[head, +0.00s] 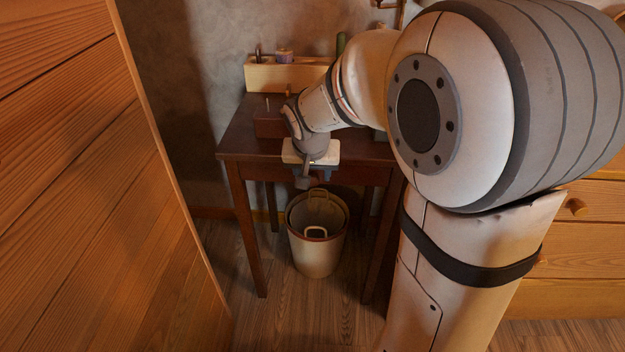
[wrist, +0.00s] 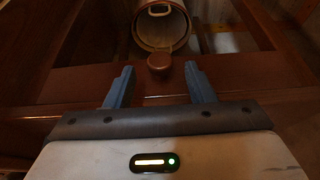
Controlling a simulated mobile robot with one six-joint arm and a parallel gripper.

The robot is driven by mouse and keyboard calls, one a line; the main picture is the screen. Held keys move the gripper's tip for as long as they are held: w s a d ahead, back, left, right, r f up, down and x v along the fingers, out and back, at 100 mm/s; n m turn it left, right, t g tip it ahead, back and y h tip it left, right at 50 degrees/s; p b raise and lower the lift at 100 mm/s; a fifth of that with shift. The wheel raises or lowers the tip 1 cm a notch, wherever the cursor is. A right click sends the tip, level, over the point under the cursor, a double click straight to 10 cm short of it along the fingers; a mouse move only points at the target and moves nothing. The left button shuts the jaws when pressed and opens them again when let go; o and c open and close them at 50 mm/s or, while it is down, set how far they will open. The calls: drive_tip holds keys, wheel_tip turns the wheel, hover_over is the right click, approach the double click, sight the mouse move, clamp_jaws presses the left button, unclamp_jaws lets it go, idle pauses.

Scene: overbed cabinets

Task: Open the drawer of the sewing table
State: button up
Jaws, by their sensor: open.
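The sewing table (head: 234,142) is dark brown wood and stands against the wall in the head view. In the wrist view its drawer front (wrist: 70,84) runs across the picture with a round brown knob (wrist: 159,62). My gripper (wrist: 160,82) is open, with one blue-grey finger on each side of the knob's line. The knob lies between or just beyond the fingertips; I cannot tell whether they touch it. In the head view my gripper (head: 308,180) is at the table's front edge, and my arm hides part of the tabletop and front. The drawer looks shut.
A pale bucket (head: 318,252) with handles stands on the floor under the table; it also shows in the wrist view (wrist: 160,25). A wooden box (head: 285,75) stands at the tabletop's back. A wooden panel (head: 90,190) is close on the left, and drawers (head: 580,257) are on the right.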

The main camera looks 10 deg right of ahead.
drive_tip(key=shift+x, duration=1.3)
